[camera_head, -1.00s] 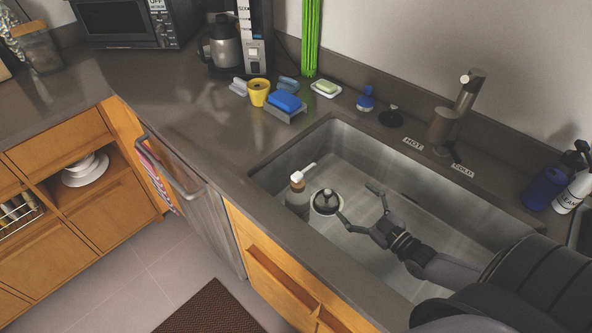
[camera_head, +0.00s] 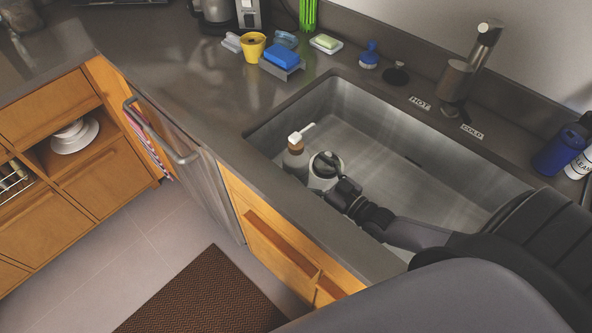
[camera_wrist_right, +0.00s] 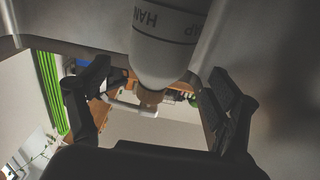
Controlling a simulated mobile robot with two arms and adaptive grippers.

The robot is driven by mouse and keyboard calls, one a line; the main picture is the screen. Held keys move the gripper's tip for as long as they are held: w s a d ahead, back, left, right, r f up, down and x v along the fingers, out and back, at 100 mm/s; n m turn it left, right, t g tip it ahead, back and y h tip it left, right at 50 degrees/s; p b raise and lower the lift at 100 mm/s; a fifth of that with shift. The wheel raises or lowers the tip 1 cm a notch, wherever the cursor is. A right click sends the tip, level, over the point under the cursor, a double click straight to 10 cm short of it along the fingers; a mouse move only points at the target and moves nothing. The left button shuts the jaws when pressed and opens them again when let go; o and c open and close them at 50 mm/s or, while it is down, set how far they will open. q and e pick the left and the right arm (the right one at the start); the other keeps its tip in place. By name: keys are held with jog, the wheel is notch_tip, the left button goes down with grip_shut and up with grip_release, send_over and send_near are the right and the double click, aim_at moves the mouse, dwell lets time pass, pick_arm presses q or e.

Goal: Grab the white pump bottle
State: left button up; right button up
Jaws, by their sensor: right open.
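The white pump bottle (camera_head: 295,162) stands in the sink's left end, with a white pump head and brownish collar; its body looks greyish in the head view. In the right wrist view the white bottle (camera_wrist_right: 168,45) appears upside down with lettering, between the two open fingers but with visible gaps. My left gripper is not in view.
A blue sponge (camera_head: 281,58), a yellow cup (camera_head: 252,46) and a soap dish (camera_head: 326,44) stand on the counter. A blue bottle (camera_head: 560,152) stands at right.

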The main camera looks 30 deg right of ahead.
aim_at(296, 158)
jog(key=shift+w+a+f+b, duration=0.15)
jog(key=shift+w+b, duration=0.15)
jog(key=shift+w, duration=0.3)
jog(key=b+x, duration=0.1)
jog(key=x, duration=0.2)
jog(key=shift+w+b, duration=0.3)
jog(key=shift+b, duration=0.05)
jog(key=shift+w+a, duration=0.15)
jog(key=shift+w, duration=0.25)
jog(key=shift+c, duration=0.7)
jog(key=c, duration=1.5)
